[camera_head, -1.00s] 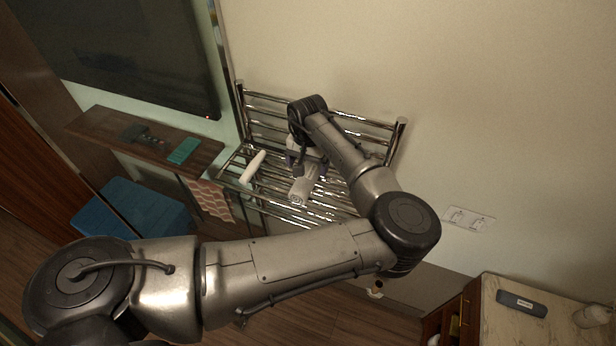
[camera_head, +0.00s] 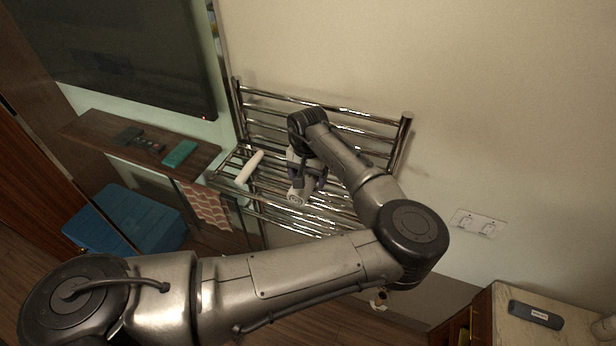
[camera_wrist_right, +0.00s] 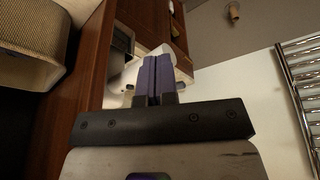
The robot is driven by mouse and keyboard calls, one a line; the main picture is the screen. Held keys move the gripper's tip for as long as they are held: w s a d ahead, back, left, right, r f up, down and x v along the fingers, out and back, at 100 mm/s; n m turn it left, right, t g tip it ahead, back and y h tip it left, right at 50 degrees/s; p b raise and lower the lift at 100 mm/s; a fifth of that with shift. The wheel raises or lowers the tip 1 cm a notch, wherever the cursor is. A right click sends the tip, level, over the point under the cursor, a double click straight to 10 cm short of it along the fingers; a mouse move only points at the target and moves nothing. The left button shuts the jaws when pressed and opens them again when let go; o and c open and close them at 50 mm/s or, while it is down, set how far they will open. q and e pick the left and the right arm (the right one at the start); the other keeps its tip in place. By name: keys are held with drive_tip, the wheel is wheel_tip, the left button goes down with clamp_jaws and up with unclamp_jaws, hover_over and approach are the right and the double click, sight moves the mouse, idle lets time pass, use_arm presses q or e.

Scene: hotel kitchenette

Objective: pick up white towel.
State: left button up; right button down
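A rolled white towel (camera_head: 296,198) shows its round end at the chrome rack, beneath my left gripper (camera_head: 305,180). The gripper's purple finger pads are close around the roll, partly hiding it. I cannot tell whether they grip it. A second white roll (camera_head: 249,166) lies on the left part of the rack, apart from the gripper. My right gripper (camera_wrist_right: 155,80) is in the right wrist view, its purple fingers together and nothing visible between them, away from the rack.
The chrome towel rack (camera_head: 350,113) is fixed to the wall, with bars close around the left gripper. A brown shelf (camera_head: 105,148) holds a green item (camera_head: 180,153). A blue box (camera_head: 125,220) stands below. A wooden cabinet (camera_head: 500,300) is at lower right.

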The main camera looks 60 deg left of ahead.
use_arm(q)
drive_tip(key=c, duration=0.8)
drive_tip(key=shift+c, duration=0.2)
